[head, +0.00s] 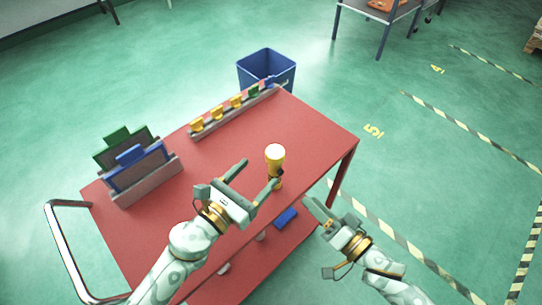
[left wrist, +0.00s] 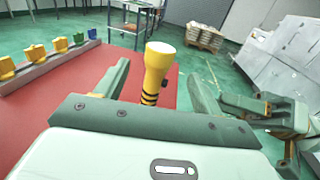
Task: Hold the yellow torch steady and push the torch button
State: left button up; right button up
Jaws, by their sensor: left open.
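The yellow torch (head: 275,157) stands upright near the right edge of the red trolley top, its pale round end up and a black-banded lower part below. In the left wrist view the torch (left wrist: 157,68) appears between my left fingers, nearer the left one, with a gap on each side. A small dark spot (left wrist: 165,82), possibly the button, shows on its right side. My left gripper (head: 259,173) is open; its right finger partly hides the torch's base in the head view. My right gripper (head: 313,207) is off the trolley's front right edge, apart from the torch; its finger opening is unclear.
The red trolley (head: 215,165) holds a rail of coloured pieces (head: 237,103) at the back and a rack with green and blue panels (head: 140,168) at the left. A blue bin (head: 266,68) stands behind. A blue object (head: 286,217) lies below the top's front edge.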

aim_at(269, 161)
pick_arm(q)
jog(key=x, duration=0.8)
jog(key=c, duration=1.2)
pick_arm(e)
grip_shut()
dwell(0.6)
